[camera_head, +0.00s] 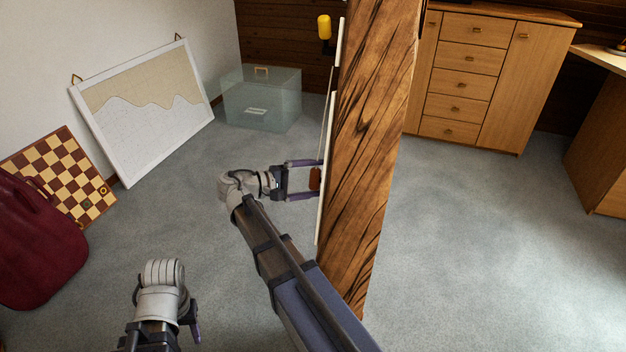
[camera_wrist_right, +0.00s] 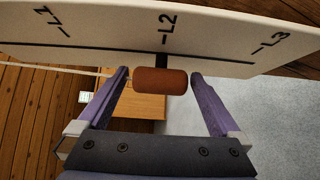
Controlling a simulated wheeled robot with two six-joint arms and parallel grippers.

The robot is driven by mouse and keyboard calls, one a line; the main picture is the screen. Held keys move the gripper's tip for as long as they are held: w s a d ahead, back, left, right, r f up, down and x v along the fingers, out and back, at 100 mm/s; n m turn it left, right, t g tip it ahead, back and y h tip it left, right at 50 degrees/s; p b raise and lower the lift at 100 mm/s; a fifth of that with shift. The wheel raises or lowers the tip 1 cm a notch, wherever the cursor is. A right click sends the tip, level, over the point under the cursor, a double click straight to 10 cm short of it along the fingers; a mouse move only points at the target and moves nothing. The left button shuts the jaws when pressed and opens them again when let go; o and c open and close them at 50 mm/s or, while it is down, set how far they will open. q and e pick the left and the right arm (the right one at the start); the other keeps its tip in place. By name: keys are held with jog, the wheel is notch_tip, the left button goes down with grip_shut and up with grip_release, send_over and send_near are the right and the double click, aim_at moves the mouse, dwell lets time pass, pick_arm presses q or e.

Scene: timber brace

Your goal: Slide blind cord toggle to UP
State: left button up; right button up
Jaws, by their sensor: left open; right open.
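The brown cylindrical toggle (camera_head: 315,179) sits low along a tall white strip (camera_head: 331,140) on the left side of a timber post. In the right wrist view the toggle (camera_wrist_right: 160,82) lies between my right gripper's (camera_wrist_right: 160,78) two purple fingers, at the L2 mark. The fingers are open, with a gap visible on the right side. My right gripper (camera_head: 305,179) reaches the strip from the left in the head view. A pale cord (camera_wrist_right: 60,69) runs left from near the toggle. My left gripper (camera_head: 194,322) is low at the left, away from the post, only partly visible.
The timber post (camera_head: 365,130) stands beside the strip. A yellow handle-like piece (camera_head: 324,27) is near its top. A glass box (camera_head: 262,100), framed board (camera_head: 145,110), checkered board (camera_head: 62,175) and red bag (camera_head: 38,240) are left. A wooden cabinet (camera_head: 505,80) is behind right. Open carpet lies between.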

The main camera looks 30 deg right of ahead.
grip_shut()
dwell(0.8)
